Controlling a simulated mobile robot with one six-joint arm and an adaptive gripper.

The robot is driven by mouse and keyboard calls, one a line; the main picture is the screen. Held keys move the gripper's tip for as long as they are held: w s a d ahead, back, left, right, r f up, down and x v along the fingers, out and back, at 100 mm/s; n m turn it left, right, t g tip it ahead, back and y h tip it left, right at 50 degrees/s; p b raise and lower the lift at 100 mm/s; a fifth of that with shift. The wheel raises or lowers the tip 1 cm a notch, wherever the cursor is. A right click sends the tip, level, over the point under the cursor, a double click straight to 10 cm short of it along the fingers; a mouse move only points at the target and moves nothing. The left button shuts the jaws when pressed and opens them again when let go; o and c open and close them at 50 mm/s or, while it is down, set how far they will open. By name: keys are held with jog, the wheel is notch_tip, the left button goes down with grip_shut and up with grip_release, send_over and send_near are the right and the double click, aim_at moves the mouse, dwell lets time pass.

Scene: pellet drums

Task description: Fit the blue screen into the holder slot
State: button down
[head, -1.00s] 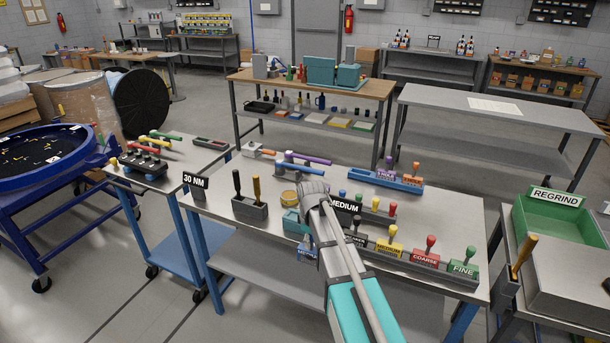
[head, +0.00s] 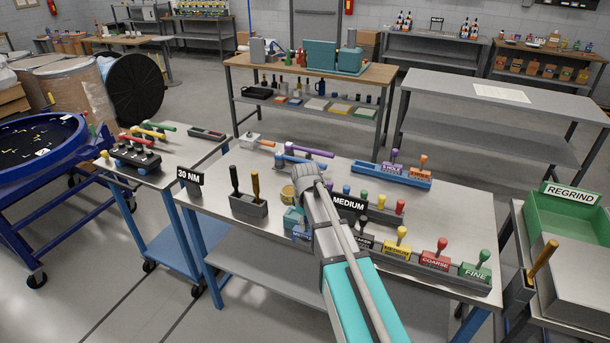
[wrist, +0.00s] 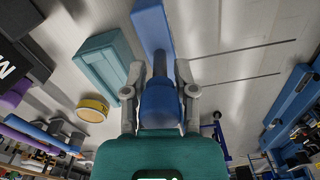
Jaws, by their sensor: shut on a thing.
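My gripper (wrist: 160,85) is shut on the rounded handle of the blue screen (wrist: 150,25); the plate extends beyond the fingertips in the wrist view. A grey holder rack (head: 440,283) along the bench's front edge carries black, yellow (head: 397,247), red (head: 434,257) and green (head: 476,268) labelled pieces with knobs. My arm covers its left end, so I cannot tell whether a slot is free there.
A teal block (wrist: 105,60) and a yellow round tin (wrist: 92,108) lie close to my gripper. The MEDIUM sign (head: 349,204) stands right of my arm. A grey tool block (head: 249,206) stands left. A blue rack (head: 368,171) sits behind.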

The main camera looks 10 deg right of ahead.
jog(key=shift+w+d, duration=0.1)
jog(key=shift+d, duration=0.1)
jog(key=shift+w+r+p, duration=0.3)
jog(key=shift+p, duration=0.05)
jog(key=w+r+p, duration=0.9)
jog(key=w, duration=0.1)
jog(key=shift+w+d, duration=0.15)
jog(key=shift+w, duration=0.15)
jog(key=shift+f, duration=0.15)
jog(key=shift+f+b, duration=2.8)
jog(key=shift+b, duration=0.15)
jog(key=shift+s+f+b, duration=0.1)
jog(key=shift+f+b, duration=1.05)
jog(key=shift+c, duration=1.6)
grip_release()
jog(key=shift+r, duration=0.2)
